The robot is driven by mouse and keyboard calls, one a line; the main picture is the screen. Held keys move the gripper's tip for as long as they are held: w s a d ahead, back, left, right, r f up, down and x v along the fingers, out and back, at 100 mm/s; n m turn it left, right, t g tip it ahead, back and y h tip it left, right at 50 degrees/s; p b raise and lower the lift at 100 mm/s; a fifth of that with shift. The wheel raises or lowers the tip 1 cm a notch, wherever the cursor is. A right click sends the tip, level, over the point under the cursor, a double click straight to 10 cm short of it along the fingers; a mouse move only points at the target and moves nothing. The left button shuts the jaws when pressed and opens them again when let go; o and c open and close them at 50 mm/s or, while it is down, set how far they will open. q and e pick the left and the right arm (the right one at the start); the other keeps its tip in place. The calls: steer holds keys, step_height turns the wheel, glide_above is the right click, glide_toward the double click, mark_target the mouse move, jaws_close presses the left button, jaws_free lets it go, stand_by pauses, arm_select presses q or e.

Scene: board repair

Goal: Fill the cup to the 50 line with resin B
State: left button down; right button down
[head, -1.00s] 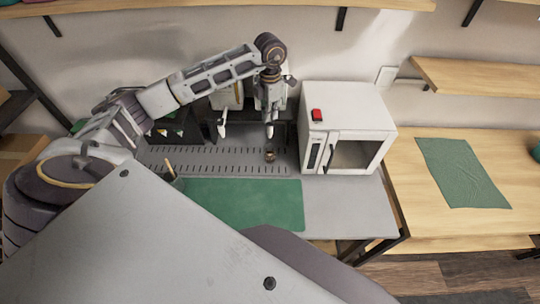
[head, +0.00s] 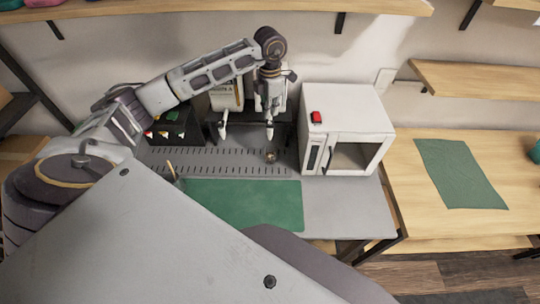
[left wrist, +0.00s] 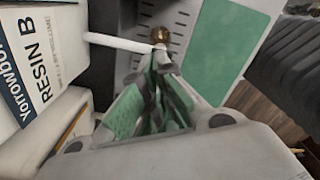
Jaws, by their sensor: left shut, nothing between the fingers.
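A white container labelled RESIN B (left wrist: 35,75) is close at the left of the left wrist view. Its white nozzle (left wrist: 115,42) points out over the bench; in the head view the right nozzle (head: 269,133) points down. A small brownish cup (head: 270,156) stands below that nozzle on the slotted plate; it also shows in the left wrist view (left wrist: 161,34). Its fill level and lines are too small to read. My left gripper (head: 270,104) is shut and empty, right in front of the resin B dispenser, above the cup. My right gripper is not in view.
A labelled container with its own nozzle (head: 222,131) stands left of my gripper. A white oven-like box (head: 318,130) stands to the right. A green mat (head: 245,203) covers the bench front, with a holder (head: 172,172) at its left. A green cloth (head: 460,175) lies on the right table.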

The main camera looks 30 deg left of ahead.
arm_select(q)
steer(key=shift+r+p, duration=0.85)
steer(key=shift+r, duration=0.95)
steer(key=shift+s+f, duration=0.1)
steer(key=shift+s, duration=0.05)
